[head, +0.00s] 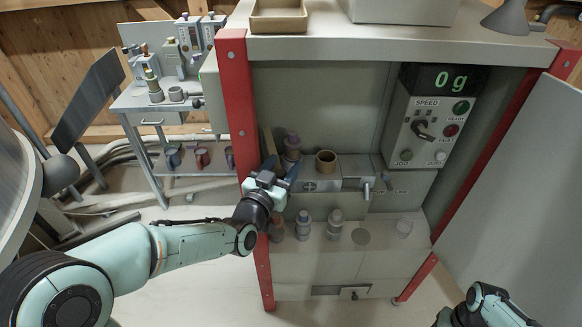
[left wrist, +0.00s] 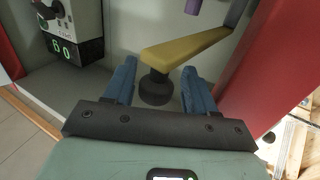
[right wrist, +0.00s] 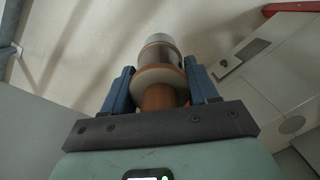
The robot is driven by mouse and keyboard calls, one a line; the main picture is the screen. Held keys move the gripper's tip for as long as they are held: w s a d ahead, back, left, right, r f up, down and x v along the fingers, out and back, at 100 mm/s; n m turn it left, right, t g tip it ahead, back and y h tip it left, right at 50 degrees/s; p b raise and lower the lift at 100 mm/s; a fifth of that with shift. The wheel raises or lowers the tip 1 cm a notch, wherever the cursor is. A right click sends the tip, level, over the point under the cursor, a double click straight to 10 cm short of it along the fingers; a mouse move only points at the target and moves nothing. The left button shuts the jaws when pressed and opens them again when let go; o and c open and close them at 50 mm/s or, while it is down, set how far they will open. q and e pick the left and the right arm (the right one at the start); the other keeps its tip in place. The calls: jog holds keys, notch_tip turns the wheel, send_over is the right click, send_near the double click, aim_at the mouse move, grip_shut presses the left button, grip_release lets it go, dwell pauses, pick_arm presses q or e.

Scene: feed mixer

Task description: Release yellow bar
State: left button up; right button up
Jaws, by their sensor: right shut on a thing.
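The yellow bar (left wrist: 190,47) shows in the left wrist view as a flat lever sloping up to the right, with a dark round knob (left wrist: 155,90) under its left end. My left gripper (left wrist: 158,68) is open, its blue fingers spread on either side of the knob, with the bar's left end just beyond. I see no clear contact. In the head view my left gripper (head: 282,168) is at the left end of the cabinet's shelf. In the right wrist view my right gripper (right wrist: 160,82) is shut on a copper-coloured handle (right wrist: 158,97) with a flange and a pale metal cylinder.
A red post (head: 240,110) stands close to the left arm. A purple-topped bottle (head: 292,146) and a brown cup (head: 326,161) stand near the left gripper. Grey bottles (head: 334,225) stand on the lower shelf. A control box (head: 432,120) reads 0 g.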

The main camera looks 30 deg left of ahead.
jog(key=shift+f+b, duration=0.3)
jog(key=shift+f, duration=0.1)
notch_tip(320, 180, down, 4)
jog(key=b, duration=0.3)
jog(key=shift+r, duration=0.25)
pick_arm(q)
jog(key=s+d, duration=0.2)
jog(key=s, duration=0.9)
jog(key=shift+s+b, duration=0.4)
pick_arm(e)
jog(key=shift+f, duration=0.5)
pick_arm(q)
jog(key=shift+d, duration=0.1)
